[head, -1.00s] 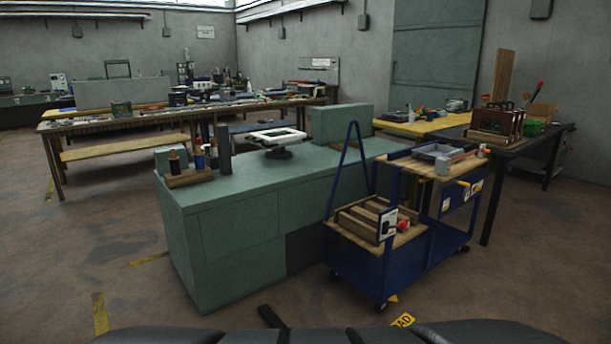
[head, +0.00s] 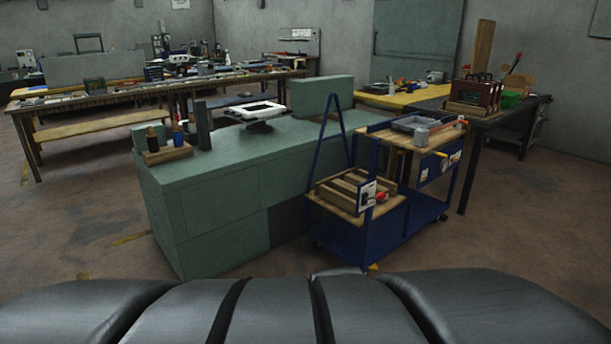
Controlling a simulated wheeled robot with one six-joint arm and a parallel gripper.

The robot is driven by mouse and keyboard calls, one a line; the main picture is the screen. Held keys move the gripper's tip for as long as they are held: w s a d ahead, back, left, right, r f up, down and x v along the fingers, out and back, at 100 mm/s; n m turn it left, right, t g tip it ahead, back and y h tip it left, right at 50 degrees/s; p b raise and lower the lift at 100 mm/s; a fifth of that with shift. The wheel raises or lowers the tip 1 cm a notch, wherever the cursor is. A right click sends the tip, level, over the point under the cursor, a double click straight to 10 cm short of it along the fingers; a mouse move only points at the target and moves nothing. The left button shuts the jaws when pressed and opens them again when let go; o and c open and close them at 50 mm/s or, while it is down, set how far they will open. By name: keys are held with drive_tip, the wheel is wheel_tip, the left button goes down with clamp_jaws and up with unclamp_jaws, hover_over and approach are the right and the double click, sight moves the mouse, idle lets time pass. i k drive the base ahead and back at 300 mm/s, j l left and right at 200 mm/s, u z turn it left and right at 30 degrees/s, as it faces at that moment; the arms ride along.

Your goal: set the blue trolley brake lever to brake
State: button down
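The blue trolley (head: 416,211) stands right of centre, beside the green workbench. It has a wooden upper shelf (head: 392,137) and a lower front deck with a wooden crate (head: 325,191). A yellow handle-like part (head: 441,155) is on the upper right side. A small orange-yellow piece (head: 373,267) shows low near the front wheel, partly hidden by my body. I cannot tell which part is the brake lever or how it is set. My gripper is not in view.
The green workbench (head: 215,185) stands directly left of the trolley. A dark table (head: 506,117) is behind it on the right. A long wooden bench (head: 95,102) is at the back left. The floor right of the trolley (head: 530,225) is clear.

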sight(381, 196)
drive_tip(key=i+l, duration=0.45)
drive_tip(key=i, duration=0.15)
drive_tip(key=i+l, duration=0.4)
drive_tip(key=i, duration=0.15)
